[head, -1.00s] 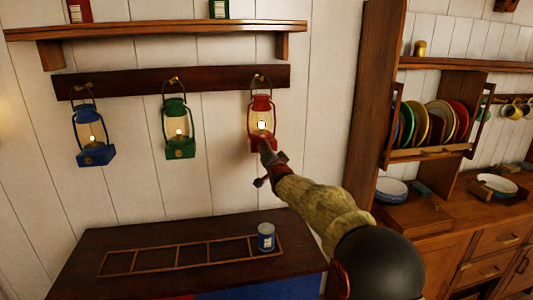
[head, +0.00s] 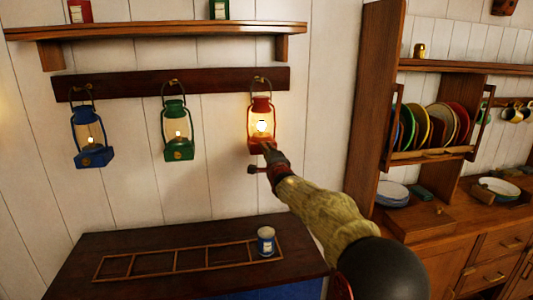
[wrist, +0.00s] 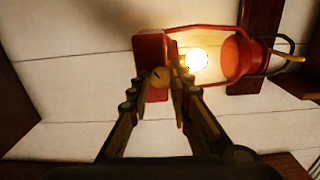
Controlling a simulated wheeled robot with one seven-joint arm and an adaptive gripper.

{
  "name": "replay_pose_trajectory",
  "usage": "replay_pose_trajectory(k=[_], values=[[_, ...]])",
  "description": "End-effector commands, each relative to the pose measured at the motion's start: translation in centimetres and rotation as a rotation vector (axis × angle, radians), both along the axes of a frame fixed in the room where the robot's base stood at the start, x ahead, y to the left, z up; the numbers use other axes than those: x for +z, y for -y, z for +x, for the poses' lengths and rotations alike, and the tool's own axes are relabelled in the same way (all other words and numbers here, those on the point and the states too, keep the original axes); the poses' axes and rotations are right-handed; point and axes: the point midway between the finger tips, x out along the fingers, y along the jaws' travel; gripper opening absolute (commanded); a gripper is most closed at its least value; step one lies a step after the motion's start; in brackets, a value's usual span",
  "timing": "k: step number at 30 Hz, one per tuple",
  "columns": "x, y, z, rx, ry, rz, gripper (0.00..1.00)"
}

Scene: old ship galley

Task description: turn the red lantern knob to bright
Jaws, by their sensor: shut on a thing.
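The red lantern (head: 261,107) hangs from the right hook of the dark wall rail, its flame glowing large and bright. It also shows in the wrist view (wrist: 236,55), lying sideways in the picture. Its round brass knob (wrist: 160,77) is on the front of the red base, between my fingertips. My gripper (head: 267,148) reaches up to the base and is shut on the knob; in the head view it hides the knob. The fingers also show in the wrist view (wrist: 160,92). The blue lantern (head: 91,140) and green lantern (head: 177,132) hang to the left with small flames.
A shelf (head: 160,32) runs above the lanterns. A tall wooden post (head: 372,100) and plate rack (head: 430,155) stand to the right.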

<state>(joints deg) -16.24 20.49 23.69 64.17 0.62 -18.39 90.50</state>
Motion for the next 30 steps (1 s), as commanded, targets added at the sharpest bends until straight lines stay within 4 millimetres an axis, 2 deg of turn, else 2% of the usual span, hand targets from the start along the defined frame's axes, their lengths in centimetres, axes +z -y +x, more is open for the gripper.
replay_pose_trajectory(k=[19,20,30], values=[[-0.08,0.01,0.01,0.000,-0.014,0.044,0.00],[-0.08,0.01,0.01,0.000,-0.014,0.044,0.22],[-0.05,0.00,0.01,0.000,-0.014,0.044,0.39]])
